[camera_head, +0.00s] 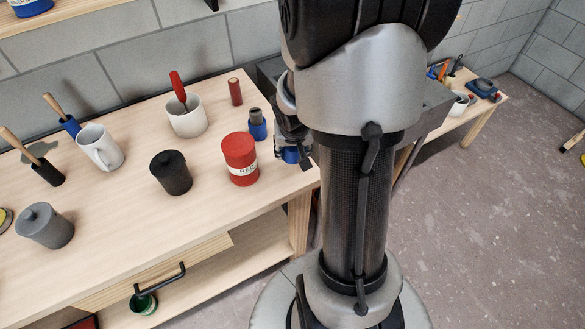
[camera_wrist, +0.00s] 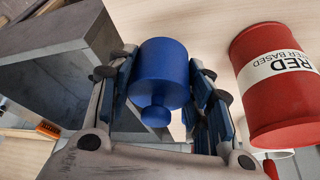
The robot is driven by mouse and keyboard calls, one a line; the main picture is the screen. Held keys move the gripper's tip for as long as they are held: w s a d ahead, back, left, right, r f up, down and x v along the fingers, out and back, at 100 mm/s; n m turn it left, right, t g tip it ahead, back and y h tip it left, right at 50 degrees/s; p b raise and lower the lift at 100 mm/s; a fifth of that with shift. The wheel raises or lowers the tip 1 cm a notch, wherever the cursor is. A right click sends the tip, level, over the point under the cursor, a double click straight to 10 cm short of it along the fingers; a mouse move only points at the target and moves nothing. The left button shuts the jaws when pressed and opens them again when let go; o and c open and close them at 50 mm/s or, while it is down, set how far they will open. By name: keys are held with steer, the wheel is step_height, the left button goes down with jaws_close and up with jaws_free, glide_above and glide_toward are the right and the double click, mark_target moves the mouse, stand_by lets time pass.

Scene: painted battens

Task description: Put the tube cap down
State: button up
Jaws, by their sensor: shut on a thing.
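The blue tube cap (camera_wrist: 162,72), a short cylinder with a round knob, is between the two fingers of my gripper (camera_wrist: 166,88) in the wrist view. The fingers are shut on its sides, with the knob toward the wrist camera. In the head view, my gripper (camera_head: 290,152) is at the right end of the workbench (camera_head: 225,205), partly hidden behind my arm. A bit of blue shows there between the fingers. I cannot tell whether the cap touches the bench top.
A red paint tin (camera_head: 240,160) stands close to the left of my gripper; it also shows in the wrist view (camera_wrist: 275,85). A blue, grey-topped object (camera_head: 257,125) stands behind it. A grey box-like structure (camera_wrist: 50,75) is close by.

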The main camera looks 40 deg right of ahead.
mark_target(293, 169)
steer(key=shift+f+b, duration=2)
steer(key=shift+f, duration=0.75)
steer(key=shift+f, duration=0.1)
steer(key=shift+f, duration=0.15)
steer(key=o, duration=0.9)
steer(key=shift+c, duration=0.2)
steer(key=shift+r, duration=0.2)
